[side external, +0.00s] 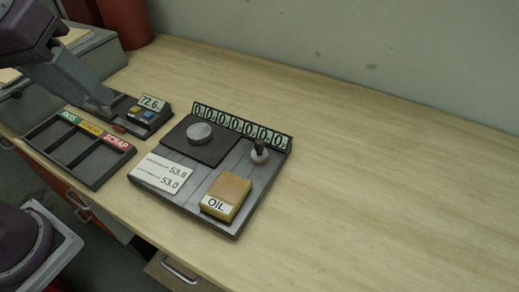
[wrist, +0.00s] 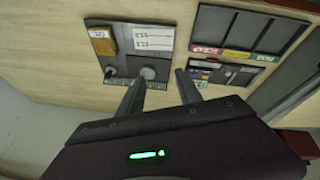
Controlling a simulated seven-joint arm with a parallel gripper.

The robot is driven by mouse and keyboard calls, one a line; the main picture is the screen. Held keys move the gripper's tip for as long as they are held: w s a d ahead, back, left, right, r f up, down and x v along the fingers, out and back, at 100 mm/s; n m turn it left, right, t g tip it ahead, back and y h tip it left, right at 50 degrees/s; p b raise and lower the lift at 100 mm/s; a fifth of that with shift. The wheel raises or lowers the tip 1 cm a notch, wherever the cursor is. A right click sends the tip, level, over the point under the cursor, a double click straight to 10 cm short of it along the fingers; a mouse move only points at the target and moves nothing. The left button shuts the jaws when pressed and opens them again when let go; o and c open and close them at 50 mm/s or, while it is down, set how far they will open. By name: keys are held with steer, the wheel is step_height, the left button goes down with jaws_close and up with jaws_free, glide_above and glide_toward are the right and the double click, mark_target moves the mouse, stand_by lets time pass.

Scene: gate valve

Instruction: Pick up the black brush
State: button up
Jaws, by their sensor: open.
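A small black upright piece with a round grey base (side external: 259,150) stands at the right side of the grey panel; it is the only thing that looks like the black brush. In the wrist view a small dark shape (wrist: 110,72) at the panel's lower left seems to be the same piece. My gripper (wrist: 160,76) is open and empty, its two fingers apart and pointing toward the bench. In the side view my gripper (side external: 107,99) comes in from the upper left, well left of the black piece; its finger gap is not clear there.
The grey panel (side external: 187,203) carries a dark plate with a silver disc (side external: 199,133), a number strip, a white readout card and a yellow-brown OIL block (side external: 227,195). A compartment tray (side external: 91,170) and a small 72.6 meter (side external: 150,117) lie left. The bench's right is clear.

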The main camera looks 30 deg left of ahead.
steer(key=w+d+f+n+g, duration=0.1)
steer(key=w+d+n+g, duration=0.1)
steer(key=w+d+n, duration=0.6)
steer(key=n+g, duration=0.2)
steer(key=n, duration=0.1)
glide_above(260, 141)
steer(key=a, duration=0.1)
steer(key=shift+y, duration=0.4)
step_height(260, 141, down, 10)
steer(key=shift+s+r, duration=0.15)
steer(key=shift+r, duration=0.05)
steer(key=shift+n, duration=0.3)
steer(key=f, duration=0.4)
steer(key=d+f, duration=0.1)
steer(key=f, duration=0.1)
steer(key=shift+f, duration=0.6)
jaws_close()
